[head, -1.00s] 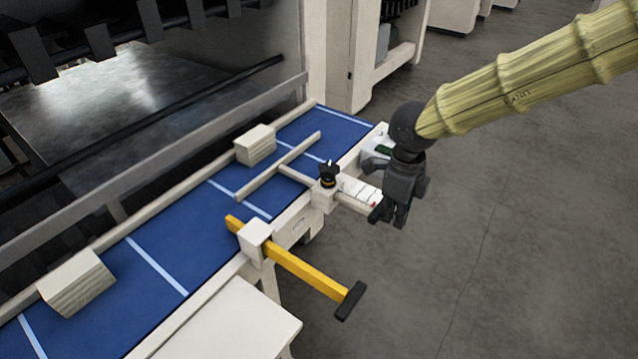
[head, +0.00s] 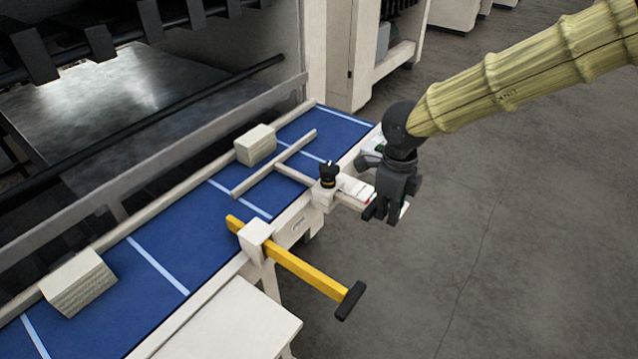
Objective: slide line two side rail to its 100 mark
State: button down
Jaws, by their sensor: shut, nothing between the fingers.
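The side rail (head: 262,172) is a cream bar lying lengthwise over the blue belt. A cream cross rod (head: 292,174) joins it to a clamp block (head: 322,197) with a black knob (head: 328,171) at the belt's near edge. A pale scale strip (head: 356,188) with a red mark runs outward from the clamp; its figures are too small to read. My gripper (head: 379,216) is shut and empty at the strip's outer end, partly covering it. Whether it touches the end is hidden.
A yellow bar (head: 305,272) with a black end sticks out over the floor from a second block (head: 254,238). A white table (head: 228,322) stands in front; the floor at right is clear.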

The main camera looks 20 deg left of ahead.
jog(key=shift+a, duration=0.15)
dwell(0.3)
jog(key=shift+s+d+p, duration=0.2)
jog(key=shift+d+p, duration=0.25)
jog(key=shift+d, duration=0.25)
jog(key=shift+d, duration=0.25)
jog(key=shift+r, duration=0.15)
notch_tip(320, 180, up, 9)
jog(key=p, duration=1)
dwell(0.4)
